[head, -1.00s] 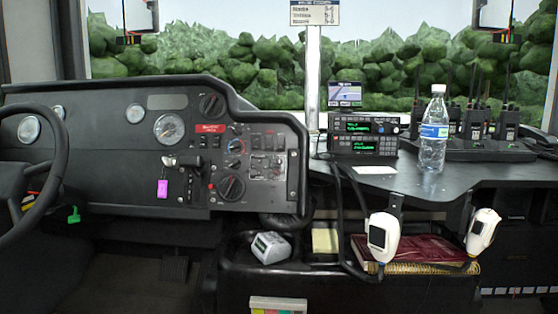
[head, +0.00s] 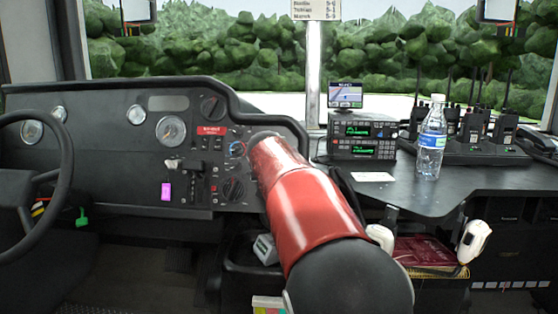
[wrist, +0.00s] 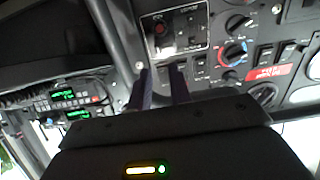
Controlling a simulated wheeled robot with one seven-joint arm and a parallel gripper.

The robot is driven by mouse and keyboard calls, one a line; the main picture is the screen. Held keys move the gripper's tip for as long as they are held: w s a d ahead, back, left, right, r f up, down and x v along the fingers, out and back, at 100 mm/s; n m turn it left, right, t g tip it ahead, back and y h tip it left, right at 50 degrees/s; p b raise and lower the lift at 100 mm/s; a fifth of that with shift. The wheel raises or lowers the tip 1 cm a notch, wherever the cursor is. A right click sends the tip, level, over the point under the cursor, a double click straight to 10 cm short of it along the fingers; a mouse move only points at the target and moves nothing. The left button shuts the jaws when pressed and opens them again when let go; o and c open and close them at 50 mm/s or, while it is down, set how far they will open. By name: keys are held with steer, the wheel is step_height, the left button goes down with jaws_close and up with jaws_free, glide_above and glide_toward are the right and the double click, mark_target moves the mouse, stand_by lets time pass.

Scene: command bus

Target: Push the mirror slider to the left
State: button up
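The dashboard control panel (head: 202,150) stands ahead of me, and my red arm covers its right part in the head view. In the wrist view, which is turned roughly upside down, a white-outlined sub-panel (wrist: 172,32) holds small dark controls and a reddish knob. The mirror slider may be among these, but the labels are too small for me to tell. My gripper (wrist: 164,88) shows two dark fingers with a gap between them and nothing held. Its fingertips are close to the sub-panel's lower edge in that view; contact cannot be told. My arm hides the gripper in the head view.
A blue-ringed dial (wrist: 235,53) and rocker switches (wrist: 276,54) lie beside the sub-panel. The radio unit (head: 362,138) and water bottle (head: 432,142) stand on the right counter. The steering wheel (head: 68,180) is at left.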

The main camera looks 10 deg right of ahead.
steer(key=p+x, duration=0.1)
steer(key=x, duration=0.6)
steer(key=shift+p, duration=0.35)
jaws_close()
steer(key=shift+f, duration=0.1)
